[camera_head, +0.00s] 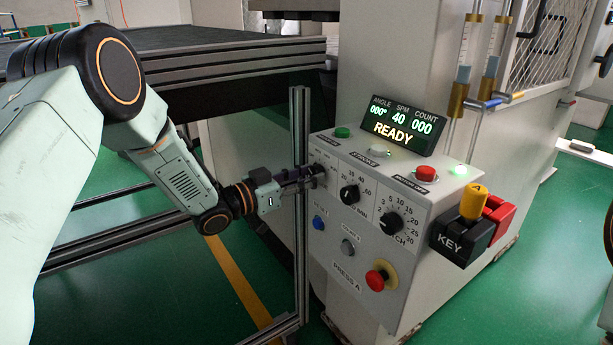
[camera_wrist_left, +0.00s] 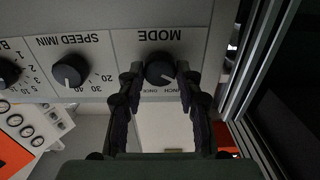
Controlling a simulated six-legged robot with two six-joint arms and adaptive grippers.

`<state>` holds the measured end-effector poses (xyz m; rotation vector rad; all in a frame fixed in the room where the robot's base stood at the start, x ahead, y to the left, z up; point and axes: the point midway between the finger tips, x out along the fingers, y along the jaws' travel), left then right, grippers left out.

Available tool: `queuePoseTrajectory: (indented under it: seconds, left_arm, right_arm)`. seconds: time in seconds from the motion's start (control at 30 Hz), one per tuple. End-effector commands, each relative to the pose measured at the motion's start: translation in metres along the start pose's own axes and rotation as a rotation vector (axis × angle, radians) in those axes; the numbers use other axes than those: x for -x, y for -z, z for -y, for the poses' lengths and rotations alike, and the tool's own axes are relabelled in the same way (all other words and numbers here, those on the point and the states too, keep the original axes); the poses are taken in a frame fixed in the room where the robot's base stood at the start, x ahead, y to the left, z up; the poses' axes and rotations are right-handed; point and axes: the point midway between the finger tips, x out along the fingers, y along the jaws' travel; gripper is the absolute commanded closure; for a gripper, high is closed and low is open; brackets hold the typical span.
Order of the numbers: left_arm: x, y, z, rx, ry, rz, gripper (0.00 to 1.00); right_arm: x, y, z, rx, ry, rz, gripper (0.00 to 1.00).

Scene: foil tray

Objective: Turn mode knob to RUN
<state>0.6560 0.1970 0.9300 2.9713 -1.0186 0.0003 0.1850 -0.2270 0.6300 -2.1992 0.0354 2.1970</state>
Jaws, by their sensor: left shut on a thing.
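The mode knob (camera_wrist_left: 159,69) is a round black knob under the MODE label, upside down in the left wrist view. Its pale pointer mark faces lower right there, towards small lettering that seems to read INCH. In the head view the knob (camera_head: 320,171) is at the left end of the press control panel (camera_head: 348,222), partly hidden by my fingers. My left gripper (camera_head: 308,177) reaches it from the left and is shut on it. In the left wrist view, its two fingers (camera_wrist_left: 160,84) stand on either side of the knob. My right gripper is not in view.
Two more black knobs (camera_head: 350,194) (camera_head: 391,223) sit to the right of the mode knob. The display (camera_head: 404,124) reads READY. A metal post (camera_head: 300,215) stands close under my left gripper.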

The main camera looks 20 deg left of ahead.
Motion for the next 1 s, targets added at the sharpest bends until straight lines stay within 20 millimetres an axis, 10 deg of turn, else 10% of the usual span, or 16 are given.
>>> queuePoseTrajectory:
  seconds: [0.47, 1.0]
  left_arm:
    - [-0.0011, 0.0012, -0.0007, -0.054, -0.003, -0.001, 0.97]
    - [-0.0014, 0.0014, -0.0005, -0.493, -0.002, -0.002, 0.97]
  right_arm:
    - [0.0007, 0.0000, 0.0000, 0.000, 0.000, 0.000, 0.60]
    - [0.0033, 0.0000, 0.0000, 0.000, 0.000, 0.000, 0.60]
